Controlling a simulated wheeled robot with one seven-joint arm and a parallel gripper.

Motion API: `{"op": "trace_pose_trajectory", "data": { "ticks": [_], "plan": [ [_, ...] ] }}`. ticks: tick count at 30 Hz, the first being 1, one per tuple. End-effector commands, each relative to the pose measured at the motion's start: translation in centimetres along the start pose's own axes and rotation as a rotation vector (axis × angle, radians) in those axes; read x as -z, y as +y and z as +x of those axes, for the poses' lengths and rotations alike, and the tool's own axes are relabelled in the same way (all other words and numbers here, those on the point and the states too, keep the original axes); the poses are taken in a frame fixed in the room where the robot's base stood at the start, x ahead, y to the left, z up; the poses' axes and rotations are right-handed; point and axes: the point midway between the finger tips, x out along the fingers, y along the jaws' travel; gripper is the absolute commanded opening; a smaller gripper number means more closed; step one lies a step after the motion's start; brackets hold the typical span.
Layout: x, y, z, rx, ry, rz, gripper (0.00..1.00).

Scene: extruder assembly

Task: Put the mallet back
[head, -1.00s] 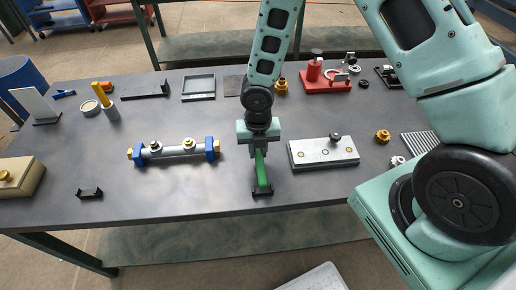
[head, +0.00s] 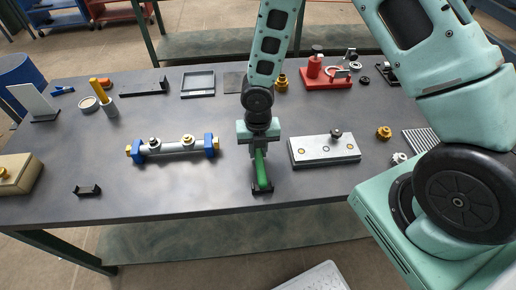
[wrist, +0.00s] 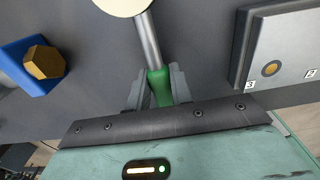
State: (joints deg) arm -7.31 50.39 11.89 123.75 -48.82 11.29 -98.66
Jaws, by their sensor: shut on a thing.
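The mallet has a green handle (head: 261,172) that slants toward the table's front edge in the head view. Its front end is at a small black cradle (head: 262,190); I cannot tell whether it rests in it. My gripper (head: 259,152) points down and is shut on the handle. In the wrist view, the gripper fingers (wrist: 158,90) flank the green grip, and a metal shaft (wrist: 149,42) runs up to a cream round part (wrist: 122,4), cut off by the frame. That cream part is hidden in the head view.
A silver rod in blue clamps (head: 180,147) lies left of my gripper, and a grey plate with numbered holes (head: 310,150) lies right. A second black cradle (head: 87,190) sits at front left. A red fixture (head: 326,74) stands at the back. The front middle-left table is clear.

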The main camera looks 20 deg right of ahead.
Motion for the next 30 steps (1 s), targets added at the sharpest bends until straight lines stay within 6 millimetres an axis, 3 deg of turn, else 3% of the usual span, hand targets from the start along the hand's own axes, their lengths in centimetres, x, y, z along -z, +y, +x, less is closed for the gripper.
{"op": "trace_pose_trajectory", "data": {
  "ticks": [11,12,14,24,30],
  "plan": [
    [0.0,0.0,0.5,-0.001,-0.001,0.0,0.0],
    [0.0,0.0,0.5,-0.001,-0.001,0.0,0.3],
    [0.0,0.0,0.5,-0.001,-0.001,0.0,0.47],
    [0.0,0.0,0.3,-0.001,0.0,0.001,0.47],
    [-0.2,0.0,-2.5,-0.004,-0.004,0.002,0.47]
  ]
}}
